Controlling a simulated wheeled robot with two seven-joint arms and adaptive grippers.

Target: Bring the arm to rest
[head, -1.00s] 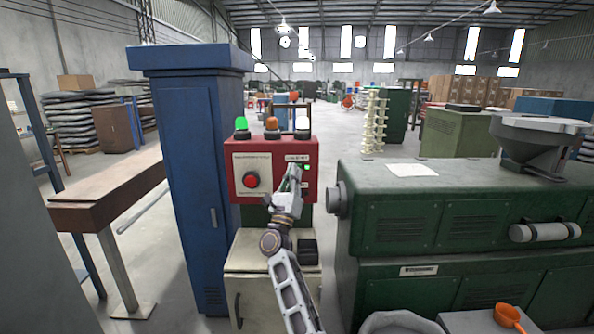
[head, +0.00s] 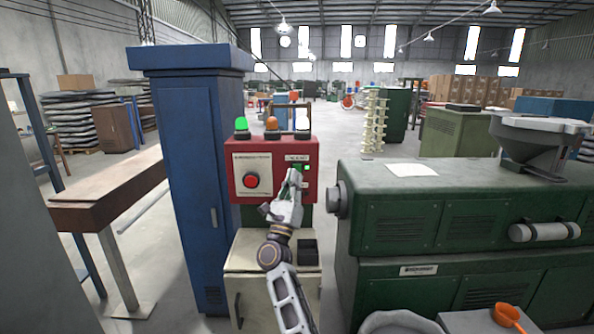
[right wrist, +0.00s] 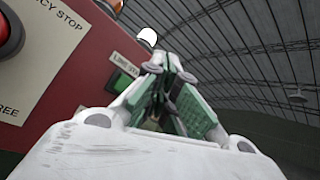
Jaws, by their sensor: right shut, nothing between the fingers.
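My right gripper (head: 292,182) is shut and empty in front of the right part of the red control box (head: 273,190). In the right wrist view its fingertips (right wrist: 168,68) are together, close to a green button (right wrist: 121,82) on the box; I cannot tell whether they touch it. The box has a red emergency stop button (head: 251,180) on its left side, also at the edge of the right wrist view (right wrist: 8,35). On top stand a lit green lamp (head: 241,124), an orange lamp (head: 272,123) and a white lamp (head: 302,122). My left gripper is not in view.
A tall blue cabinet (head: 190,170) stands left of the box. A green machine (head: 455,215) with a hopper (head: 540,132) stands at the right. A cream cabinet (head: 262,270) is below the box. A long bench (head: 110,200) runs at the left.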

